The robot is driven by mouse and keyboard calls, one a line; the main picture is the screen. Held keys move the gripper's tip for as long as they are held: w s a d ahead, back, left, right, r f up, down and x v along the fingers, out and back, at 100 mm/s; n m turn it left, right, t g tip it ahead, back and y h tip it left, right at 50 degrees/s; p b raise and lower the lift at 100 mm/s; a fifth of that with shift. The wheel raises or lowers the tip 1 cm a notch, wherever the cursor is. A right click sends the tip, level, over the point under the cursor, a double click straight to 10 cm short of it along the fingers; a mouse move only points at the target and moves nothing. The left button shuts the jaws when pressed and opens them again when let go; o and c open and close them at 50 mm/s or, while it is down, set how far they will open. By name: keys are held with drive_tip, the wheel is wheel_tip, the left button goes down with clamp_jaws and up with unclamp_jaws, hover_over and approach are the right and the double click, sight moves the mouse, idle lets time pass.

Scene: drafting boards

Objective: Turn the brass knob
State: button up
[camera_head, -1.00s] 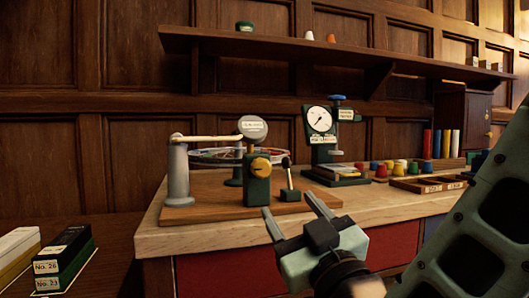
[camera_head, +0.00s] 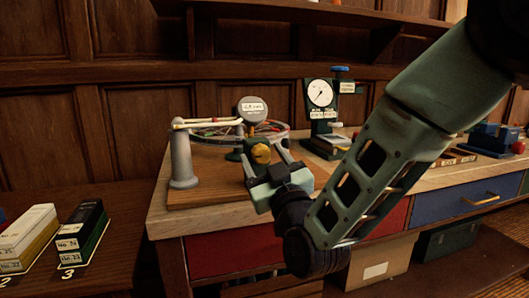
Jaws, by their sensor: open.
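The brass knob (camera_head: 260,153) is a rounded yellow piece on the front of a small dark green block, which stands on a wooden board (camera_head: 205,196) on the workbench. My gripper (camera_head: 264,157) is open in front of the block. Its two fingers point toward the knob, one to each side of it in this view. I cannot tell whether they touch it or how deep they reach. My gripper hides the lower part of the green block.
A grey post (camera_head: 182,160) with a pale arm stands left of the knob, and a round grey disc (camera_head: 252,108) with a label is behind it. A dial gauge (camera_head: 320,95) stands at the back right.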

drive_tip(key=c, duration=1)
drive_tip(key=shift+f+m+b, duration=0.1)
drive_tip(key=shift+m+b, duration=0.2)
drive_tip(key=shift+b, duration=0.1)
